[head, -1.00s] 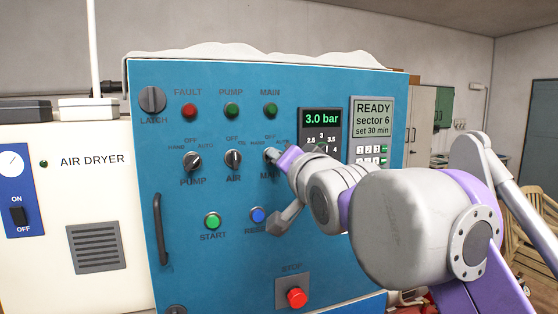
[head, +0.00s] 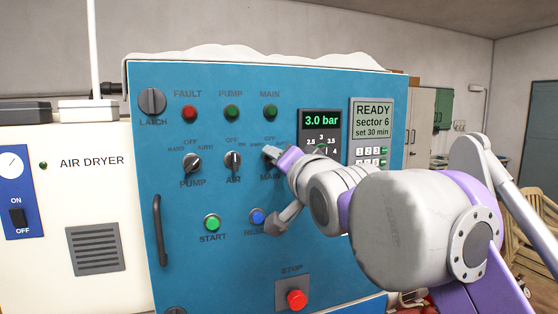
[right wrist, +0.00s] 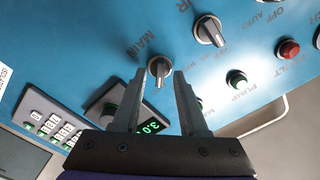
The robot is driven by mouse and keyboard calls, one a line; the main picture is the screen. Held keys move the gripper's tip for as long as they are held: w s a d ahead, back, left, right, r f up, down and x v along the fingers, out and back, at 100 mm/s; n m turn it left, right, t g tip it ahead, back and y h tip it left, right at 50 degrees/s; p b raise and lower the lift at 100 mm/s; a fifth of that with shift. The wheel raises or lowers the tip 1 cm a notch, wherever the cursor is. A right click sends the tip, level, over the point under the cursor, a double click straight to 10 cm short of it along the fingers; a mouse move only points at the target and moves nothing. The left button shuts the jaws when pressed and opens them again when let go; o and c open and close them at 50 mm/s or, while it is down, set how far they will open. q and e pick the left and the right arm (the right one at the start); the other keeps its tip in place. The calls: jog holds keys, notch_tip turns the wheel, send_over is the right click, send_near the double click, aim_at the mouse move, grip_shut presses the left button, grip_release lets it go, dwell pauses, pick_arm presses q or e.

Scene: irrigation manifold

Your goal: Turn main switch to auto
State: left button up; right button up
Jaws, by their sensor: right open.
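The MAIN switch (head: 269,153) is a dark rotary knob on the blue panel, partly covered by my right gripper in the head view. In the right wrist view the MAIN switch (right wrist: 159,70) sits between the fingertips. My right gripper (right wrist: 159,76) is open, one finger on each side of the knob, with small gaps showing; it also shows in the head view (head: 286,158), foreshortened at the panel. The AUTO mark beside the MAIN switch is hidden by my gripper, and the knob's exact setting is hard to read. My left gripper is out of view.
The AIR switch (head: 233,160) and PUMP switch (head: 192,162) are left of MAIN. The blue RESET button (head: 257,216) is below, close to my right arm. A red STOP button (head: 296,298) is lower down. The pressure display (head: 319,119) and keypad (head: 371,157) are to the right.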

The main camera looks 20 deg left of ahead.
jog(key=shift+s, duration=0.1)
jog(key=b+v, duration=0.2)
jog(key=v, duration=0.8)
jog(key=shift+s+d, duration=0.25)
jog(key=shift+d, duration=0.05)
jog(key=d+f+g+h, duration=0.15)
jog(key=d+f, duration=0.25)
jog(key=f, duration=0.5)
jog(key=w+d+f+g+h, duration=0.1)
jog(key=d+f+h, duration=0.3)
jog(key=f, duration=0.5)
jog(key=d+f+g+h, duration=0.1)
jog(key=d+f, duration=0.4)
jog(key=f, duration=0.4)
jog(key=s+d+f+g+h, duration=0.1)
jog(key=s+d+f, duration=0.3)
jog(key=f, duration=0.6)
jog(key=s+d+f+n+g+h+p, duration=0.1)
jog(key=s+d+f+g, duration=0.2)
jog(key=s+f, duration=0.5)
jog(key=s+d+f+n+g+h, duration=0.1)
jog(key=s+d+f, duration=0.5)
jog(key=f, duration=0.7)
jog(key=shift+s+f+g, duration=0.3)
jog(key=shift+s+g, duration=0.05)
jog(key=shift+g, duration=0.2)
